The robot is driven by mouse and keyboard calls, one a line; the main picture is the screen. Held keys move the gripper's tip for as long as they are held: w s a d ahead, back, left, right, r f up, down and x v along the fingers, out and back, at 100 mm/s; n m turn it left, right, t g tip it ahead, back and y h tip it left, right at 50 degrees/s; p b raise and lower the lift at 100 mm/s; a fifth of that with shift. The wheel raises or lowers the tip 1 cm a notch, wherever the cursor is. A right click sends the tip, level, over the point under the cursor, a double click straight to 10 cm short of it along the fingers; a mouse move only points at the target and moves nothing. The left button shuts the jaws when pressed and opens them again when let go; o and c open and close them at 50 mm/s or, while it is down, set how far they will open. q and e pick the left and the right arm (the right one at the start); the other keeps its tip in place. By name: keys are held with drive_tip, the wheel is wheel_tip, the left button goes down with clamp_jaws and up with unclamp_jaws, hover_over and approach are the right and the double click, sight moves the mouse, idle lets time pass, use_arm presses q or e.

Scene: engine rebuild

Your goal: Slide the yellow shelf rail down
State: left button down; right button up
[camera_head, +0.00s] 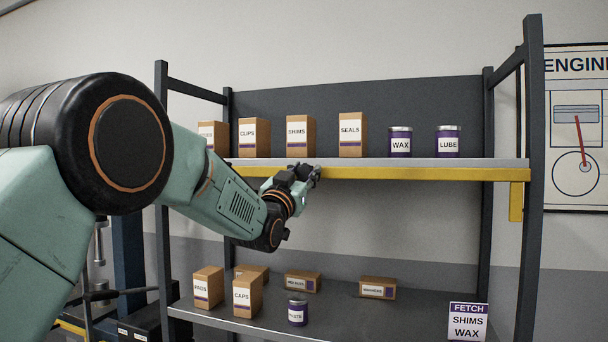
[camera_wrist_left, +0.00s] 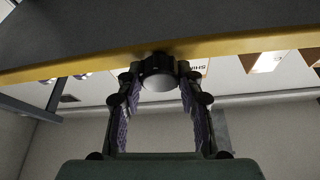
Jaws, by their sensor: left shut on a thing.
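The yellow shelf rail (camera_head: 420,173) runs level along the front edge of the upper shelf. A short yellow tab hangs down at its right end. My left gripper (camera_head: 303,173) is at the rail, left of its middle, below the SHIMS box. In the left wrist view the fingers (camera_wrist_left: 158,82) close around a dark round knob (camera_wrist_left: 158,66) with a pale face, at the yellow rail (camera_wrist_left: 235,45). How the knob joins the rail is hidden. My right gripper is in neither view.
The upper shelf (camera_head: 478,162) carries cartons, a WAX can (camera_head: 400,143) and a LUBE can (camera_head: 448,142). Cartons, a small can and a FETCH sign (camera_head: 467,321) stand on the lower shelf. Dark posts (camera_head: 530,230) flank the rack. The space between the shelves is open.

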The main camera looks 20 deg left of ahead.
use_arm(q)
drive_tip(key=shift+w+f, duration=0.1)
drive_tip(key=shift+f, duration=0.35)
drive_tip(key=c, duration=1.3)
unclamp_jaws()
drive_tip(key=o, duration=0.5)
drive_tip(key=shift+w, duration=0.15)
drive_tip(key=shift+c, duration=0.2)
drive_tip(key=shift+r, duration=0.1)
drive_tip(key=shift+s+r, duration=0.1)
drive_tip(key=shift+s, duration=0.15)
drive_tip(key=v, duration=1.1)
drive_tip(key=shift+s, duration=0.35)
